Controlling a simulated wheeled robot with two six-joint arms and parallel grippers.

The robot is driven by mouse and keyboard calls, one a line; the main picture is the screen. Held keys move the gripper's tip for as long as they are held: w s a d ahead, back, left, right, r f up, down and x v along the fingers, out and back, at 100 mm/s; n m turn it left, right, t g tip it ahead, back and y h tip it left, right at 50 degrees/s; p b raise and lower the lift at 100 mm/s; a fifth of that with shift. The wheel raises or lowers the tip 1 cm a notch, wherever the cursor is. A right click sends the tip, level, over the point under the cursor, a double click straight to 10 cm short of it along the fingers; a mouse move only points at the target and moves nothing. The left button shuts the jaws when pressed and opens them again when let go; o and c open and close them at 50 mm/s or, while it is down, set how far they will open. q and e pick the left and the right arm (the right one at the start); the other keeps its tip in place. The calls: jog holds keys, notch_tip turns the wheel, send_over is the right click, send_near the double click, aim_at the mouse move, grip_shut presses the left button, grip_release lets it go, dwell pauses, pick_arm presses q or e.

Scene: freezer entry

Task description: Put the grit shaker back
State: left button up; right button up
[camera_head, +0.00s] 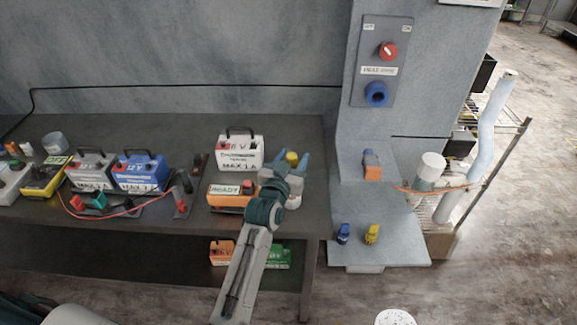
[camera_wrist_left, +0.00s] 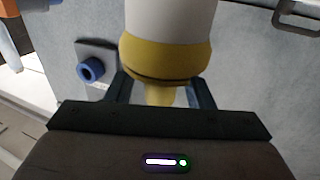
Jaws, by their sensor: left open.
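A white container with a yellow end, which looks like the grit shaker, shows in the left wrist view (camera_wrist_left: 168,55) between the two fingers. In the head view its yellow part (camera_head: 292,156) shows between the fingertips, at the right end of the dark bench. My left gripper (camera_head: 291,163) is open around it, with a finger on each side; I cannot tell whether either finger touches it. My own wrist hides most of the container in the head view. My right gripper is not in view.
An orange READY box (camera_head: 228,198) and a white battery box (camera_head: 240,152) stand close left of my gripper. To the right, a grey ledge (camera_head: 400,215) holds small blue (camera_head: 343,234) and yellow (camera_head: 372,234) items. A wall panel (camera_head: 371,75) carries a red switch.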

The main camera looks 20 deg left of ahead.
pick_arm(q)
jog(key=s+b, duration=0.4)
jog(key=s, duration=0.8)
jog(key=shift+a, duration=0.25)
